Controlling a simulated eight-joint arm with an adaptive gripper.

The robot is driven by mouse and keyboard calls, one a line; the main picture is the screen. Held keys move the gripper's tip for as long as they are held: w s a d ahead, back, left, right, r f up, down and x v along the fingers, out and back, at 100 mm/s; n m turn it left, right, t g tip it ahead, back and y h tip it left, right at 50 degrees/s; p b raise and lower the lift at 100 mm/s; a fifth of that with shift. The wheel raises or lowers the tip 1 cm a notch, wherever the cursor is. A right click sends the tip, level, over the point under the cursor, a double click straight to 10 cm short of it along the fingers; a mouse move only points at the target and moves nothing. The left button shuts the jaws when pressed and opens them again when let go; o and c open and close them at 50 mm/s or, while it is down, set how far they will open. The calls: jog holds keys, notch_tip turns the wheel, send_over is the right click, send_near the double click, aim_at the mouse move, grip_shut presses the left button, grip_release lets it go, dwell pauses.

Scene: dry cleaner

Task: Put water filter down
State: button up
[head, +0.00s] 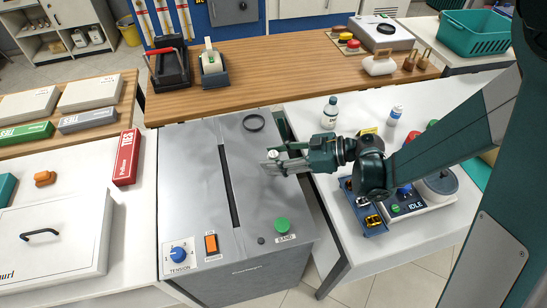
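My gripper (276,160) is above the right part of the grey strapping machine's top (190,170), reaching in from the right. A small pale piece (272,154) shows between its fingertips; it appears to be the water filter, held clear of the machine top. The fingers hide most of it, so its full shape cannot be told.
A black ring (254,122) lies on the machine top, behind my gripper. A green button (282,225) and an orange switch (211,243) are at its front. A white bottle (329,113) stands on the right table. A tape dispenser (213,68) stands on the wooden counter behind.

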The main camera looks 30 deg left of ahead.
jog(key=shift+r, duration=0.2)
dwell(0.3)
jog(key=p+v, duration=0.3)
jog(key=v, duration=0.9)
jog(key=shift+d, duration=0.1)
dwell(0.9)
jog(key=d+r+m+t+h, duration=0.35)
jog(key=d+m, duration=0.25)
jog(key=d, duration=0.3)
jog(key=d+r+m+t+h, duration=0.2)
jog(key=d+r+m+t, duration=0.15)
jog(key=d+m, duration=0.45)
jog(key=s+d+r+m+t+h, duration=0.1)
jog(key=s+d+r+m+h, duration=0.1)
jog(key=d, duration=0.6)
jog(key=s+d+r+m+t+h, duration=0.2)
jog(key=s+d+m+h, duration=0.1)
jog(key=d, duration=0.5)
jog(key=s+d+r+m+t+h, duration=0.1)
jog(key=s+d+r+m+h, duration=0.1)
jog(key=d, duration=0.6)
jog(key=shift+s+r+m, duration=0.3)
jog(key=shift+s+r, duration=0.15)
jog(key=shift+s, duration=0.3)
